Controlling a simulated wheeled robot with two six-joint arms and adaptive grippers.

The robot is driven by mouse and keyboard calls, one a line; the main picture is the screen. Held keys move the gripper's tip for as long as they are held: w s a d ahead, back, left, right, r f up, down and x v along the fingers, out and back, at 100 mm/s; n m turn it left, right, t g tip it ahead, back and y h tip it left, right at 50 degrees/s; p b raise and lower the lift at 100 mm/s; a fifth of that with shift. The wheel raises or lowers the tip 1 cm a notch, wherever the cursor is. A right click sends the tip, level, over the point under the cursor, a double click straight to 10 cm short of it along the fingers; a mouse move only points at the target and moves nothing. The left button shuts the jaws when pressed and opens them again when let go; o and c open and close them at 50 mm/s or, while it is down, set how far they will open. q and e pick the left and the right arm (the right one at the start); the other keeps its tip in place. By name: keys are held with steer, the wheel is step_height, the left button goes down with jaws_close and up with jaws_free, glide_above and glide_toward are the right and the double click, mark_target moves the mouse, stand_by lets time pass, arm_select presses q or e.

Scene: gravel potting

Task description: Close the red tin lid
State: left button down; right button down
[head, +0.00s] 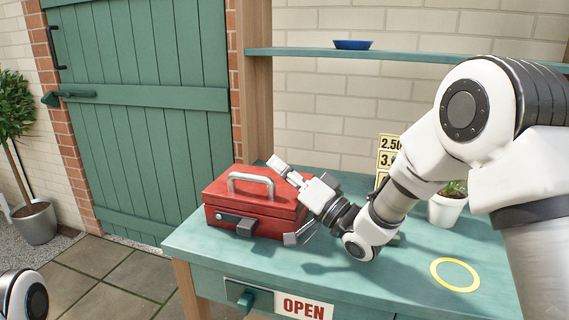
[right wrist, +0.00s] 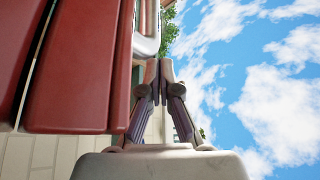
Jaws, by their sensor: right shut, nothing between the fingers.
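The red tin (head: 242,212) stands on the left part of the green table. Its red lid (head: 222,190), with a pale grey handle (head: 250,178), is down on the body or nearly so; I cannot tell whether it is fully shut. A dark latch plate is on the tin's front. My right gripper (head: 279,165) is at the lid's right rear edge, shut and empty. In the right wrist view its fingertips (right wrist: 160,68) meet beside the red tin (right wrist: 85,75) and close to the handle (right wrist: 147,35). I cannot tell whether they touch it. My left gripper is out of view.
A potted plant (head: 447,205) and a price sign (head: 386,158) stand at the table's back right. A yellow ring (head: 455,262) marks the tabletop at right. A blue bowl (head: 352,44) sits on the shelf. The table's front middle is clear.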

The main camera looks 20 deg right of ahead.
steer(key=shift+s+a+f+b, duration=0.15)
steer(key=shift+s+f, duration=0.1)
steer(key=shift+f, duration=0.2)
steer(key=shift+s+a+f+b, duration=0.15)
steer(key=shift+s+f, duration=0.1)
steer(key=shift+f, duration=0.2)
steer(key=shift+f, duration=0.15)
steer(key=shift+s, duration=0.1)
steer(key=shift+s+d+f, duration=0.2)
steer(key=s+d, duration=0.8)
steer(key=s, duration=0.3)
steer(key=shift+s+d+f, duration=0.15)
steer(key=shift+s+d, duration=0.05)
